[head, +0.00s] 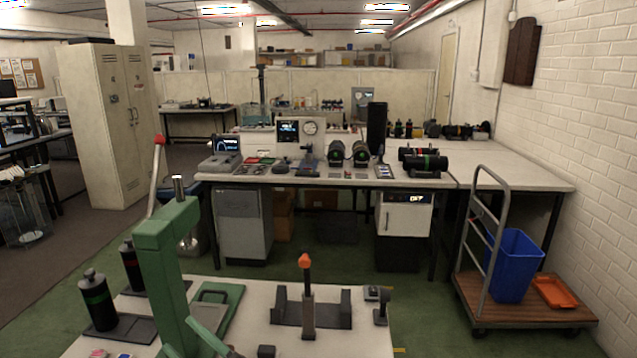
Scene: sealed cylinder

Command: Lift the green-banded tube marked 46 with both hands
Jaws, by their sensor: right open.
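Several dark cylinders are in view, and no number can be read on any. Two more dark cylinders with green marks, a left one (336,153) and a right one (360,154), sit near the bench's middle. Of my right gripper (250,352), only small dark parts seem to show at the bottom edge, open and far from the bench tubes. My left gripper is not in view.
The far bench (525,176) has clear top at right. The near table (365,338) carries a green press (165,265) and a dark cradle (330,313) with an orange-knobbed lever. A cart (520,308) with a blue bin (513,265) stands at right. Green floor lies between.

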